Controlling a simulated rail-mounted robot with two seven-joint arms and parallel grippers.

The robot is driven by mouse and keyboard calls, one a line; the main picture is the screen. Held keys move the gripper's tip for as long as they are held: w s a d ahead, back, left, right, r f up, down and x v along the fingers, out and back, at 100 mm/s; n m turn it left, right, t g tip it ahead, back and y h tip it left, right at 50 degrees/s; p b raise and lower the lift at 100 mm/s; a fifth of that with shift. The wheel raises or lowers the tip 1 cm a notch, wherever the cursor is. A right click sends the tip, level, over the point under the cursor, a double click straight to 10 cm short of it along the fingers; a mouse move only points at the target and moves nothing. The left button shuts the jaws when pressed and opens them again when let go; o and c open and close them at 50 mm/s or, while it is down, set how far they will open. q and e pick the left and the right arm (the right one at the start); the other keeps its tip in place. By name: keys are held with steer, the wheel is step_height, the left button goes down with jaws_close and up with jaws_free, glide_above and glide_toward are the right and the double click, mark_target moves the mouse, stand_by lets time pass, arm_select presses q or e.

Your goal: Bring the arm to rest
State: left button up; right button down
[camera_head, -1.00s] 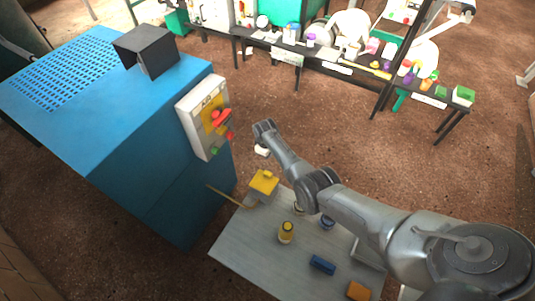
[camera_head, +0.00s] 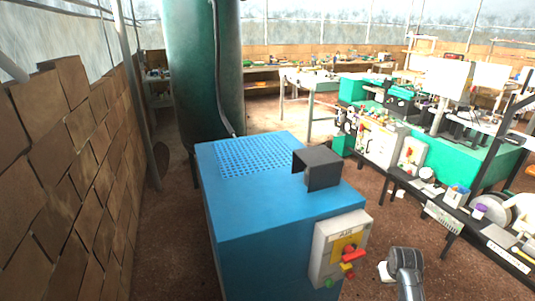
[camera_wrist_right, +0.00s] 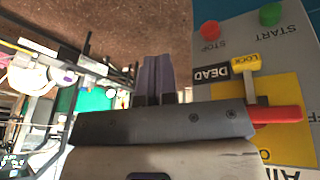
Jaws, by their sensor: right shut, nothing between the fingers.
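My right arm's end (camera_head: 405,262) shows at the bottom right of the head view, to the right of the control panel on the blue machine. In the wrist view my right gripper's two dark fingers (camera_wrist_right: 158,78) are together, with nothing between them. They point up past the left side of the panel and do not visibly touch it. The grey control panel (camera_head: 326,255) has a red handle, a yellow piece and buttons; it also shows in the wrist view (camera_wrist_right: 225,60). My left gripper is in neither view.
The blue machine (camera_head: 260,210) with a black hood (camera_head: 322,168) fills the centre. A brick-like wall (camera_head: 70,170) stands left and a green tank (camera_head: 203,80) behind. Cluttered benches (camera_head: 480,215) stand right. Brown floor (camera_head: 180,240) lies between.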

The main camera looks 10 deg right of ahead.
step_height(320, 180, up, 10)
steer(key=w+a+t, duration=0.1)
steer(key=a+t, duration=0.2)
steer(key=s+a+r+t, duration=0.3)
steer(key=s+a+r, duration=0.2)
steer(key=a+r, duration=0.15)
steer(key=s+a+f+n+y, duration=0.15)
steer(key=s+a+f, duration=0.35)
steer(key=s, duration=0.5)
steer(key=s+a+f+n, duration=0.2)
steer(key=s+a, duration=0.6)
steer(key=s, duration=0.3)
steer(key=s+a+f+g, duration=0.2)
steer(key=s+f+g, duration=0.3)
steer(key=s+f, duration=0.9)
step_height(320, 180, up, 38)
steer(key=s+p, duration=0.2)
steer(key=p, duration=3.4)
steer(key=shift+s+d+f+g+y, duration=0.15)
steer(key=shift+s+d+g+y, duration=0.15)
steer(key=shift+s+y, duration=0.1)
steer(key=shift+n, duration=0.25)
